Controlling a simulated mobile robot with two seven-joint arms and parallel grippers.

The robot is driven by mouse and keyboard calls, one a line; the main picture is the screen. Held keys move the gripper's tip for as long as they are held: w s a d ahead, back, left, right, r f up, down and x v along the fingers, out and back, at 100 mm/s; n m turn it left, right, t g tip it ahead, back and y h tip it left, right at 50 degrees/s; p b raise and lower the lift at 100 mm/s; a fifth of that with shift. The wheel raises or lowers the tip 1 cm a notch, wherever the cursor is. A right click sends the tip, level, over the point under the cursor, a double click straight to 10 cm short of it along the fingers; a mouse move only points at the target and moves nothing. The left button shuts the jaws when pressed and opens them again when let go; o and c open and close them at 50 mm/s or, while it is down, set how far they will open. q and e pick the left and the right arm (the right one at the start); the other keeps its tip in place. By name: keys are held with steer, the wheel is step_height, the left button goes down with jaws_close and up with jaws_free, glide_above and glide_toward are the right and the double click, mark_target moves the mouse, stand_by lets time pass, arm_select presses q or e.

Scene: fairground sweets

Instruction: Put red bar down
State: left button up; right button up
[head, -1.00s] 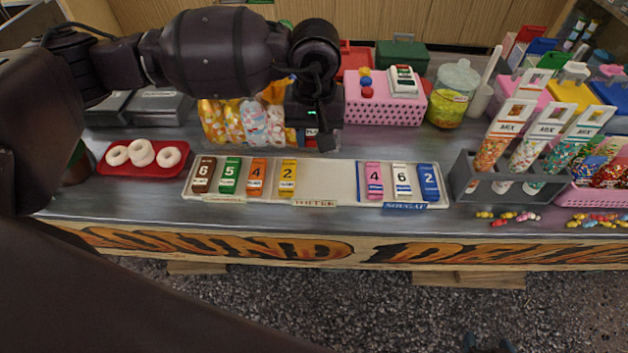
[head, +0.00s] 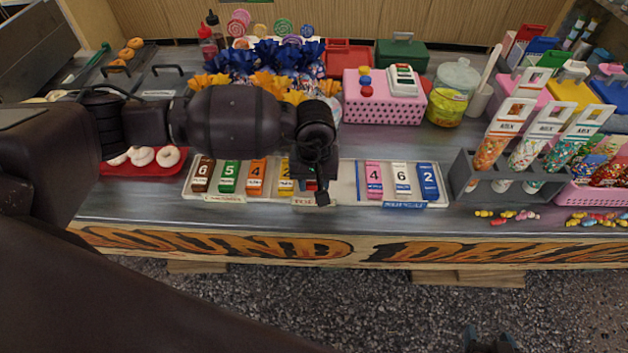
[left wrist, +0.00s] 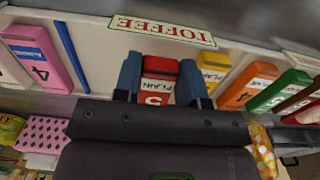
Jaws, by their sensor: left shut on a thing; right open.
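My left gripper (head: 318,190) is over the toffee part of a cream tray (head: 343,172), pointing down. In the left wrist view its two fingers (left wrist: 160,82) are shut on a red bar (left wrist: 157,70). The red bar is beside the yellow bar (left wrist: 213,66), lined up with the row. I cannot tell whether it touches the tray floor. In the head view the arm hides most of it. Brown (head: 203,174), green (head: 229,176) and orange (head: 257,176) bars lie left of the yellow one. My right gripper (head: 489,343) is open and empty at the bottom edge.
Pink (head: 373,179), white (head: 401,180) and blue (head: 428,181) bars lie in the nougat part, beyond a divider. A grey rack of tubes (head: 500,185) stands right of the tray. A red tray of white rings (head: 145,170) is left. A pink basket (head: 383,108) stands behind.

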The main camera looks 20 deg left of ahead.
arm_select(q)
steer(key=shift+f, duration=0.2)
arm_select(e)
steer(key=shift+s+f, duration=0.3)
steer(key=shift+s, duration=0.1)
arm_select(q)
steer(key=shift+f, duration=0.1)
arm_select(e)
steer(key=shift+f, duration=0.1)
arm_select(q)
steer(key=shift+f+b, duration=0.45)
steer(key=shift+b, duration=0.1)
arm_select(e)
steer(key=shift+w+f, duration=0.15)
steer(key=shift+w, duration=0.3)
